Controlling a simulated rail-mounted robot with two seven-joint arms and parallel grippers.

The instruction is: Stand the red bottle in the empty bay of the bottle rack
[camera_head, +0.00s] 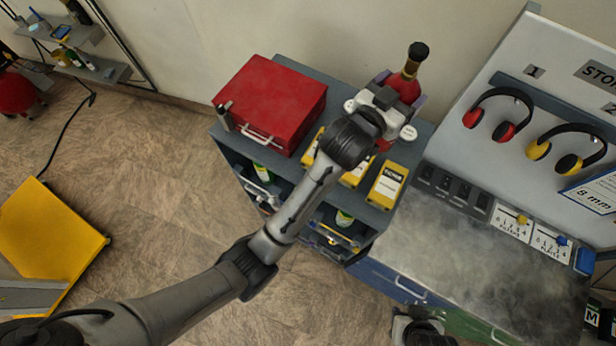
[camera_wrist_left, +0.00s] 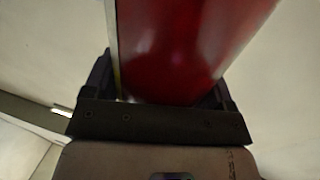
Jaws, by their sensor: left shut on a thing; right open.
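The red bottle (camera_head: 404,86) has a dark cap and a gold-coloured neck. My left gripper (camera_head: 392,96) is shut on its body, over the back right of the blue-grey cabinet (camera_head: 415,150). In the left wrist view the red body (camera_wrist_left: 190,50) fills the space between the fingers. My right gripper (camera_head: 420,328) is partly in view at the bottom edge, open and apart from the bottle. I cannot make out the bottle rack or its empty bay for sure.
A red case (camera_head: 270,100) stands on the cabinet's left part. Yellow boxes (camera_head: 387,185) stand along its front edge, partly behind my left arm. A grey worktop (camera_head: 470,235) and a board with ear defenders (camera_head: 500,110) are at right.

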